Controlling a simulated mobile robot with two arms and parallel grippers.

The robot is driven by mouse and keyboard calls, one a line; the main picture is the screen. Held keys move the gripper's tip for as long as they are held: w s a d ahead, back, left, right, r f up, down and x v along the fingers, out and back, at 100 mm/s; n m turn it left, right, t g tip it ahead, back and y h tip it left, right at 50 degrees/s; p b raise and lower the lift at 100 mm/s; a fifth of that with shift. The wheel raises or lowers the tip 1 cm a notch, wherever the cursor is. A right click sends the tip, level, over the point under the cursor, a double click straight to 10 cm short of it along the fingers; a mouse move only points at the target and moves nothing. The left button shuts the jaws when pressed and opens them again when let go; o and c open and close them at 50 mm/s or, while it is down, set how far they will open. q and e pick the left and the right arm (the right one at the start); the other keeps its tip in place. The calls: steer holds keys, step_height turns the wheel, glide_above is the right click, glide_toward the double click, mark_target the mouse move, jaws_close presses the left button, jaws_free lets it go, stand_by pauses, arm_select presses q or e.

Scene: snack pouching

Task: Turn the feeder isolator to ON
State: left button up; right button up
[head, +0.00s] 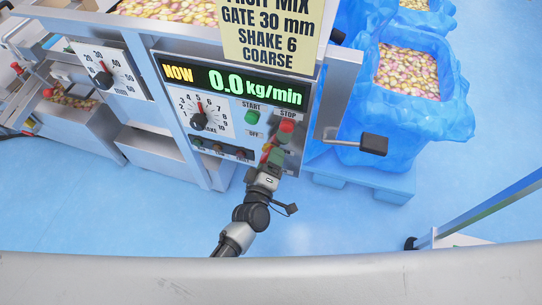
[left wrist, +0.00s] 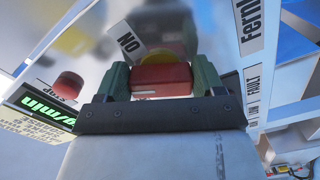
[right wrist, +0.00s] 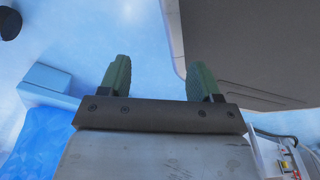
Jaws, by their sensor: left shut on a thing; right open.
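The feeder isolator is a red handle (head: 266,150) on a yellow base, low on the right of the control panel (head: 210,127). OFF and ON labels are beside it, ON at its right in the head view. My left gripper (head: 270,163) is shut on the red handle, which also shows between its green fingers in the left wrist view (left wrist: 161,78). The gripper and arm partly cover the handle, so I cannot tell which label it points to. My right gripper (right wrist: 158,80) is open and empty, away from the isolator.
The panel display (head: 232,85) reads 0.0 kg/min. A green START button (head: 252,117) and a red STOP button (head: 287,126) sit just above the isolator. A black-ended lever (head: 373,144) juts out at right. Blue-lined bins (head: 420,115) stand behind it.

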arm_select(q)
steer(key=m+p, duration=0.1)
steer(key=m, duration=0.3)
steer(key=shift+a+f+m+p, duration=0.1)
steer(key=shift+f+m+p, duration=0.1)
steer(key=shift+m+p, duration=0.2)
steer(key=shift+f+m, duration=0.1)
steer(key=shift+m, duration=0.4)
arm_select(e)
steer(key=s+d+f, duration=0.1)
steer(key=s, duration=0.5)
steer(key=shift+s, duration=0.15)
steer(key=shift+d, duration=0.1)
arm_select(q)
steer(key=o, duration=0.9)
steer(key=shift+o, duration=0.2)
steer(key=shift+s+a, duration=0.1)
arm_select(e)
steer(key=shift+r, duration=0.1)
arm_select(q)
steer(key=p+v, duration=0.1)
steer(key=v, duration=0.9)
steer(key=shift+s, duration=0.3)
arm_select(e)
steer(key=shift+r, duration=0.4)
arm_select(q)
steer(key=shift+a, duration=0.1)
